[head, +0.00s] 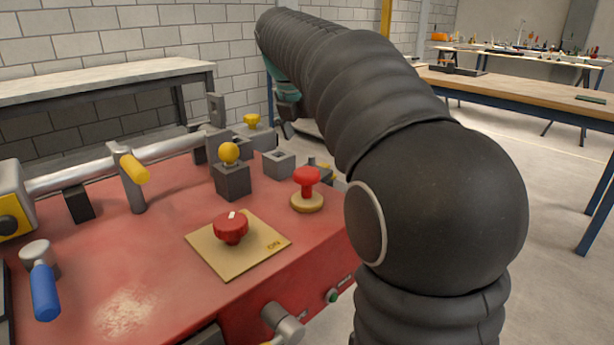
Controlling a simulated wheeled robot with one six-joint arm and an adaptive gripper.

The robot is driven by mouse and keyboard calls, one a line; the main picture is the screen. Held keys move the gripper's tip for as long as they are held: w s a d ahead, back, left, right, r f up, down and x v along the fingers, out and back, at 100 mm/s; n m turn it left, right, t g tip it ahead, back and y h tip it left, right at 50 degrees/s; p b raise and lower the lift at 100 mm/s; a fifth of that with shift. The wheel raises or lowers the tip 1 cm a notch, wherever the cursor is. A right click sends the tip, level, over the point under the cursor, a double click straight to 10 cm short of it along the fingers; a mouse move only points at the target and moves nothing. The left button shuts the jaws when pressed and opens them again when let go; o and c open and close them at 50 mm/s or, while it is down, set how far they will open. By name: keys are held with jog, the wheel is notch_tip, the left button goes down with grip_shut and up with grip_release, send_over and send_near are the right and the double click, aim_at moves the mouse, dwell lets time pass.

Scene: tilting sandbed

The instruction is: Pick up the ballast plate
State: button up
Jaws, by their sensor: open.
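I cannot pick out a ballast plate for certain in the head view. My black arm fills the middle and right and hides part of the scene. My gripper (288,129) shows only in part, below the far end of the arm, above the back edge of the red machine bed (150,235). It is open, and I see nothing held in it. A small grey block with a square opening (279,163) sits near the back edge.
A grey bench (100,82) is behind; a wooden table (520,92) is at right.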

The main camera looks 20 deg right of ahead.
aim_at(314, 156)
jog(key=shift+s+a+b+x, duration=0.15)
jog(key=shift+b+x, duration=0.1)
jog(key=shift+x, duration=1.45)
jog(key=shift+s+a+b+x, duration=0.1)
jog(key=shift+s+b+x, duration=0.1)
jog(key=shift+x, duration=1.55)
jog(key=shift+f, duration=0.1)
jog(key=shift+d, duration=0.1)
jog(key=c, duration=1.3)
